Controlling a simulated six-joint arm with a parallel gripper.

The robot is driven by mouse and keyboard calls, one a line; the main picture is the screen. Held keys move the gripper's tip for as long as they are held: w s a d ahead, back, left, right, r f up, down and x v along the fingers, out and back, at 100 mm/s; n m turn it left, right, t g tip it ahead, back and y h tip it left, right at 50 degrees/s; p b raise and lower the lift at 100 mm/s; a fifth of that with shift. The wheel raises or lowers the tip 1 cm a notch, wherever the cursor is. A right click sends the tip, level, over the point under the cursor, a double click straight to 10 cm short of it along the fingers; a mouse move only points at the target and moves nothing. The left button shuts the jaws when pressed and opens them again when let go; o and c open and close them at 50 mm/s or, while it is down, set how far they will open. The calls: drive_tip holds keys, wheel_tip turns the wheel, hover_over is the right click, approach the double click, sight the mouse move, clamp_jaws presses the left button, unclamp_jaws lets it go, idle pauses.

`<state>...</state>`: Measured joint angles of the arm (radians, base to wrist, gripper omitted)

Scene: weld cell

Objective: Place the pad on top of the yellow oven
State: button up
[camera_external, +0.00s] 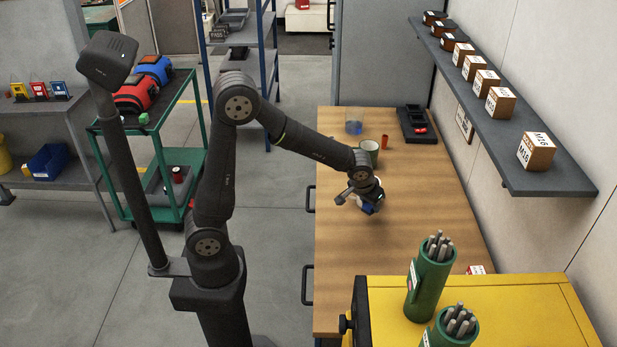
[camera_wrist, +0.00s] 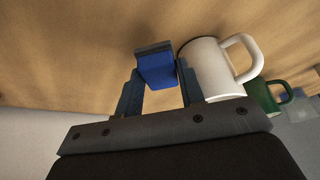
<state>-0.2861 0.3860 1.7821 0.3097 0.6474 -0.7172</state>
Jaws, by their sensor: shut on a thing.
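The pad is a small blue block with a dark grey face; in the wrist view the blue pad (camera_wrist: 157,69) sits between the two fingertips of my gripper (camera_wrist: 159,84). In the external view the blue pad (camera_external: 369,208) shows just below my gripper (camera_external: 366,201), over the middle of the wooden bench. My gripper is shut on the pad. I cannot tell whether the pad touches the bench. The yellow oven (camera_external: 520,300) is at the lower right of the external view, with a flat yellow top, apart from my gripper.
Green rod canisters (camera_external: 431,280) stand on the oven's left part; its right part is clear. A white mug (camera_wrist: 205,70) is close beside my right finger, with a green mug (camera_wrist: 262,95) beyond. A black tray (camera_external: 418,137) lies at the bench's back. A shelf (camera_external: 560,180) overhangs the right side.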

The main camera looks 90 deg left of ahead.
sight(369, 212)
drive_tip(key=shift+a+f, duration=0.15)
drive_tip(key=shift+a, duration=0.1)
drive_tip(key=shift+f, duration=2)
drive_tip(key=shift+f, duration=0.1)
drive_tip(key=o, duration=1)
drive_tip(key=shift+c, duration=0.2)
drive_tip(key=v, duration=1.1)
drive_tip(key=shift+r, duration=0.25)
drive_tip(key=shift+o, duration=0.5)
drive_tip(key=shift+s+d+r, duration=0.1)
drive_tip(key=shift+d+r, duration=0.05)
drive_tip(key=shift+r, duration=0.2)
